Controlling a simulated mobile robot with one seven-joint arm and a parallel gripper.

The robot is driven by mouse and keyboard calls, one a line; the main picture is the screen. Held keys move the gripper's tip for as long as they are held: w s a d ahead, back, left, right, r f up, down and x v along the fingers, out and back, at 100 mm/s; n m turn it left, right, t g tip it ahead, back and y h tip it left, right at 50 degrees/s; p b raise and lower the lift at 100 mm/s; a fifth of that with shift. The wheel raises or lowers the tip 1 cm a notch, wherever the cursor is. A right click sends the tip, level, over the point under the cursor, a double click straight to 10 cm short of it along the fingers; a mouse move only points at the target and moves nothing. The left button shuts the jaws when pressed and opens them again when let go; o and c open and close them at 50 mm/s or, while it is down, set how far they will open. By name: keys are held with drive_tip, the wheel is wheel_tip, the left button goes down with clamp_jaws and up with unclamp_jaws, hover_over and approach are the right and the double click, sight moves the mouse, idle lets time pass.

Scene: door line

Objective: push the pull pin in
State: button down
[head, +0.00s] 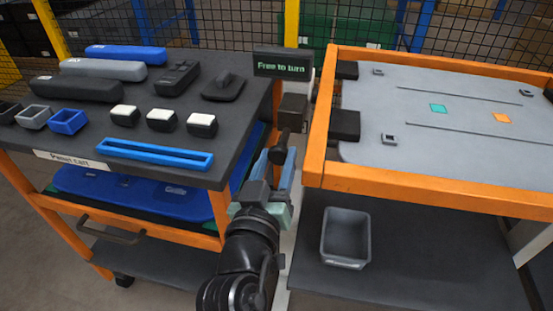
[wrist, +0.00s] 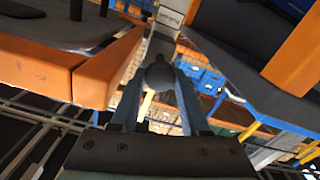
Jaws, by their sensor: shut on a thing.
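The pull pin shows as a dark round knob (head: 281,145) below a dark block (head: 293,110) in the gap between the two orange-framed carts. In the wrist view the knob (wrist: 159,76) sits between my blue fingers, with a grey bracket (wrist: 172,18) beyond it. My gripper (head: 277,158) reaches forward into the gap and is shut on the knob. It also shows in the wrist view (wrist: 160,90). The pin's shaft is hidden behind the knob, so I cannot tell how far in it is.
A sign (head: 282,65) reading "Free to turn" stands behind the block. The left cart (head: 60,140) holds several parts and a blue tray (head: 155,153). The right cart (head: 400,185) has a grey top and a grey bin (head: 346,238) below. The gap is narrow.

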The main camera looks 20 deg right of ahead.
drive_tip(key=shift+x, duration=1.65)
drive_tip(key=shift+r, duration=0.1)
drive_tip(key=c, duration=0.8)
unclamp_jaws()
drive_tip(key=shift+o, duration=0.7)
drive_tip(key=shift+w+d, duration=0.1)
drive_tip(key=shift+w, duration=0.05)
drive_tip(key=v, duration=1.3)
drive_tip(key=shift+b, duration=0.4)
